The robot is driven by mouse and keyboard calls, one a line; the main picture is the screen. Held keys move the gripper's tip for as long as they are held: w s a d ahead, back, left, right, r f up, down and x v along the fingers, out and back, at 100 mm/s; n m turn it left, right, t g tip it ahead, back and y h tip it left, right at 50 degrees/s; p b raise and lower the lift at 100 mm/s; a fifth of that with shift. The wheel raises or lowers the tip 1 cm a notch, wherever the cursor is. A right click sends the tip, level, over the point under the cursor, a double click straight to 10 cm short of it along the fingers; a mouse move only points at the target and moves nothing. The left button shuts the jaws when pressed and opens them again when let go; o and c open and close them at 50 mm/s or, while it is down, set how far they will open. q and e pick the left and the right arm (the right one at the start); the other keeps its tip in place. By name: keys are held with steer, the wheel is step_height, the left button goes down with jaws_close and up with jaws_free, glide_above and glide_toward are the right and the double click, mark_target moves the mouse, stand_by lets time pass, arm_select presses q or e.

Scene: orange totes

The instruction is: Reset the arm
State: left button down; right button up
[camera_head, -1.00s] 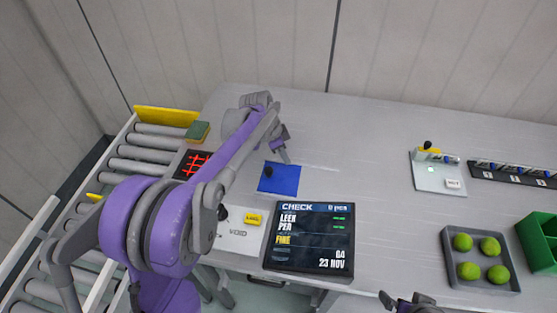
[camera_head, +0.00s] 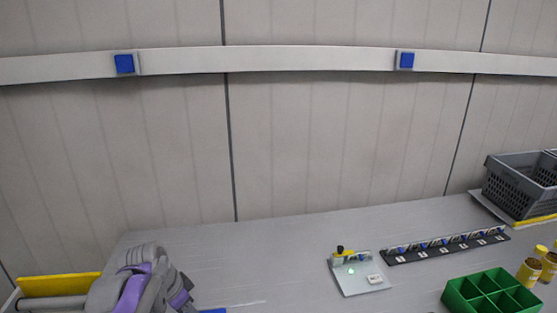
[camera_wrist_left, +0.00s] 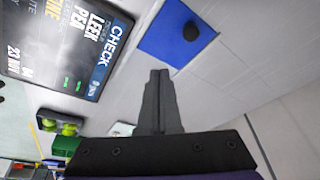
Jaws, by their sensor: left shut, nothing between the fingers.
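My left arm (camera_head: 140,290) shows in purple and grey at the lower left of the head view, over the left end of the grey table (camera_head: 240,250). Its fingertips are below the picture edge there. In the left wrist view my left gripper (camera_wrist_left: 160,75) is shut, with its dark fingers together and nothing between them. It is over the table, beside a blue mat (camera_wrist_left: 170,32) that has a black knob (camera_wrist_left: 191,31) on it. My right gripper is not in view.
A black CHECK screen (camera_wrist_left: 60,40) is left of the fingers in the wrist view. The head view shows a green divided box (camera_head: 455,292), a pale panel with a black knob (camera_head: 358,279), a black strip (camera_head: 446,246) and a grey crate (camera_head: 520,190). The table's middle is clear.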

arm_select(q)
steer(key=s+d+f+n, duration=0.1)
steer(key=s+f+n, duration=0.1)
steer(key=s, duration=0.5)
steer(key=s+d+f+n+t+y, duration=0.1)
steer(key=s+f+n, duration=0.2)
steer(key=s, duration=0.3)
steer(key=s+d+f+n+t+y, duration=0.1)
steer(key=s+d+f+n, duration=0.1)
steer(key=s, duration=0.5)
steer(key=shift+s+f+n, duration=0.35)
steer(key=shift+f+n, duration=0.05)
steer(key=shift+f, duration=0.4)
steer(key=shift+a, duration=0.1)
